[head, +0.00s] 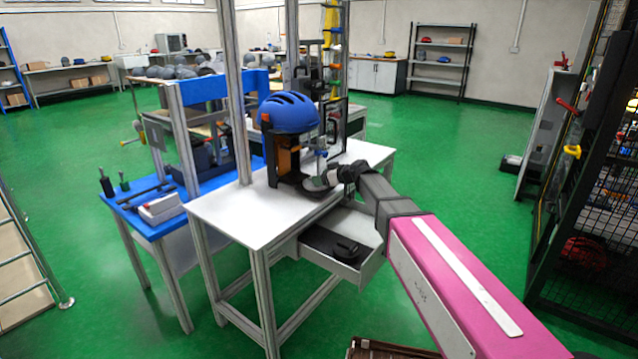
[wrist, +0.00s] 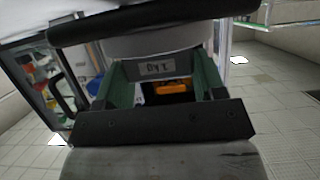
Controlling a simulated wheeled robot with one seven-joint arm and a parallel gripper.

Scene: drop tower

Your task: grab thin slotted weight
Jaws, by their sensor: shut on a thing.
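My gripper (head: 338,178) is at the white table, beside the drop tower stand under the blue helmet. It is shut on a grey round disc (head: 318,186), which I take for the thin slotted weight, at the stand's foot. In the wrist view, the two green-lined fingers (wrist: 158,85) lie on either side of a dark part with a small label. Pale and dark rounded surfaces show just beyond it. The disc's slot is hidden, and I cannot tell whether the disc touches the table.
The blue helmet (head: 288,112) sits on the stand just above and left of my gripper. An open drawer (head: 317,258) below the white table top (head: 228,212) holds a black object (head: 347,250). A black mesh cage (head: 590,250) stands at the right.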

